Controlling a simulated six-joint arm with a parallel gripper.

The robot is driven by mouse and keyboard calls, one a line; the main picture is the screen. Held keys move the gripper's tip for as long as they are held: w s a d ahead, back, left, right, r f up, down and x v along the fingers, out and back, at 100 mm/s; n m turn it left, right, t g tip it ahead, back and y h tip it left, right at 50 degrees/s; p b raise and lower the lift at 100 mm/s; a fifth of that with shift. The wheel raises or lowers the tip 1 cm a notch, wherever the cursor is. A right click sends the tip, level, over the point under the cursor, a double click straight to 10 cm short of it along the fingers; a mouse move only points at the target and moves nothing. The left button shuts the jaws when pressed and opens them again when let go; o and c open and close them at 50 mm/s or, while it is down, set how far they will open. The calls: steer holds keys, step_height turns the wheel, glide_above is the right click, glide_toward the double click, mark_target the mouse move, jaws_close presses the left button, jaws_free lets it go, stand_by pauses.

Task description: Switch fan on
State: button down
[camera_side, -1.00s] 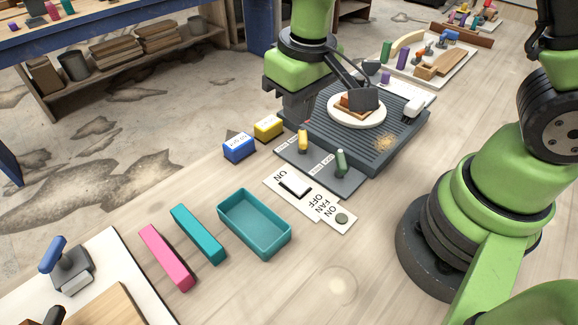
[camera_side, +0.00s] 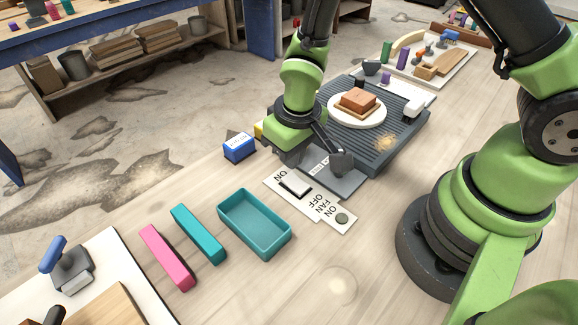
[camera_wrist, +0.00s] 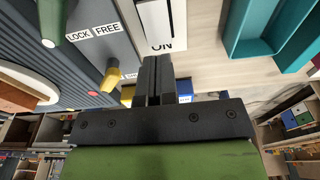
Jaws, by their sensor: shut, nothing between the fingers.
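The white fan switch panel (camera_side: 308,201) lies on the table with ON and OFF labels and a raised white rocker (camera_side: 295,186). A FAN ON plate with a dark green round spot (camera_side: 342,218) adjoins it. In the wrist view, the panel's ON end (camera_wrist: 178,33) shows at the top, just beyond my fingertips. My gripper (camera_side: 340,160) is shut and empty, above the grey lever plate just behind the panel. Its closed dark fingers (camera_wrist: 155,68) show in the wrist view. I cannot tell the exact height above the plate.
The grey LOCK/FREE plate carries a yellow lever (camera_wrist: 111,76) and a green lever (camera_wrist: 51,20). A teal tray (camera_side: 254,224), a teal bar (camera_side: 198,234) and a pink bar (camera_side: 167,257) lie in front. A ribbed platform (camera_side: 397,137) holds a white plate with stacked blocks (camera_side: 358,101).

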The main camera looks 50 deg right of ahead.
steer(key=shift+w+f, duration=0.15)
steer(key=shift+f, duration=0.8)
steer(key=shift+w+f, duration=0.1)
steer(key=shift+f, duration=0.8)
steer(key=shift+f, duration=0.25)
steer(key=shift+r, duration=0.15)
step_height(320, 180, up, 10)
steer(key=s, duration=0.1)
step_height(320, 180, up, 12)
steer(key=r+m+t, duration=0.1)
steer(key=m+t, duration=0.1)
steer(key=t, duration=0.1)
glide_above(288, 177)
steer(key=s+d, duration=0.3)
steer(key=s, duration=0.2)
steer(key=s+d+r+m+t+y, duration=0.1)
steer(key=s+r+m+t+y, duration=0.1)
steer(key=s+r, duration=0.4)
steer(key=s, duration=0.4)
steer(key=shift+d+r+t, duration=0.3)
steer(key=shift+t, duration=0.1)
